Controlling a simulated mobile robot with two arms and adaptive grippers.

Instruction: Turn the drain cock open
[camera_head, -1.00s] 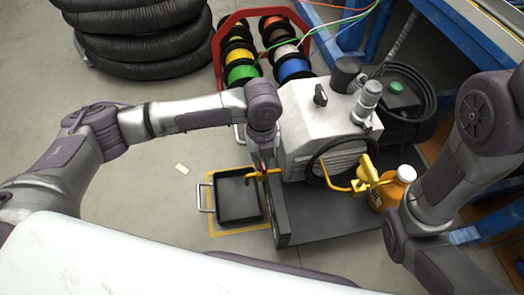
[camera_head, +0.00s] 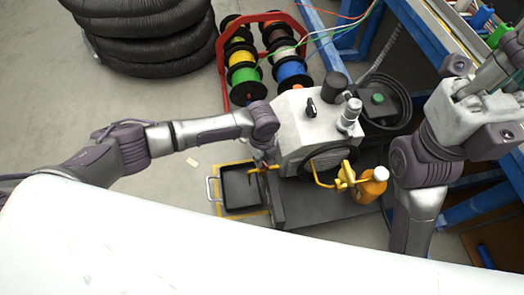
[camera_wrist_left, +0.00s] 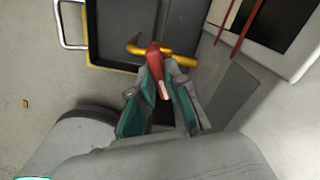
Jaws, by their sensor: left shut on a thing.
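The drain cock has a red lever (camera_wrist_left: 154,60) and a yellow pipe (camera_wrist_left: 183,60) with a crosswise end over a black drip pan. In the head view, the yellow pipe (camera_head: 264,169) comes out of the left side of the grey pump (camera_head: 302,128). My left gripper (camera_wrist_left: 161,88) is shut on the red lever, with a finger on each side of it. In the head view the left gripper (camera_head: 263,158) is small and partly hidden by its own wrist.
The black pan (camera_head: 241,186) stands inside a yellow floor marking, left of the pump's dark base (camera_head: 300,205). An orange bottle with a white cap (camera_head: 371,187) stands right of the pump. Cable spools (camera_head: 243,75) and black hose coils (camera_head: 145,35) are behind.

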